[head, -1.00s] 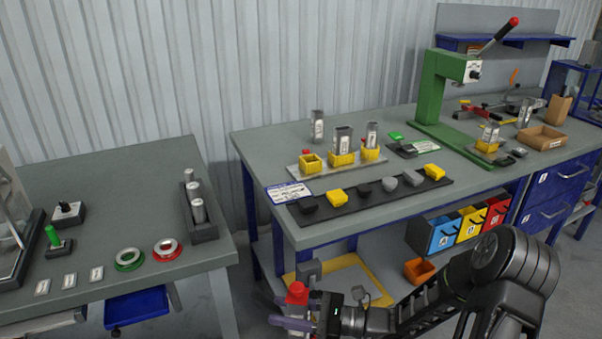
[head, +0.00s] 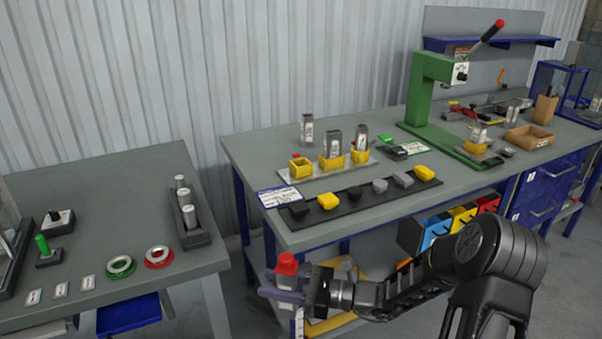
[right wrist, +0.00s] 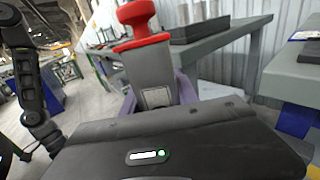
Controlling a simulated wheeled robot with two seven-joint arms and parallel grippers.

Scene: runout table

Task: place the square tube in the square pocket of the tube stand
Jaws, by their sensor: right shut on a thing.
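The tube stand (head: 328,172) is a pale plate on the workbench with three yellow pockets. Its left pocket (head: 301,166) looks square and empty. The middle and right pockets each hold a metal tube (head: 334,142). My right gripper (head: 288,292), with purple fingers, is shut on a grey square-sided tube (right wrist: 153,75) with a red top (head: 287,262). The tube is roughly upright, held in front of the bench's left end, apart from the stand. Its lower part is mostly hidden by the gripper. My left gripper is not in view.
A black strip (head: 365,197) with yellow, black and grey caps lies in front of the stand. A loose tube (head: 307,130) stands behind it. A green press (head: 428,95) stands to the right. A side table (head: 110,190) is left, across a gap.

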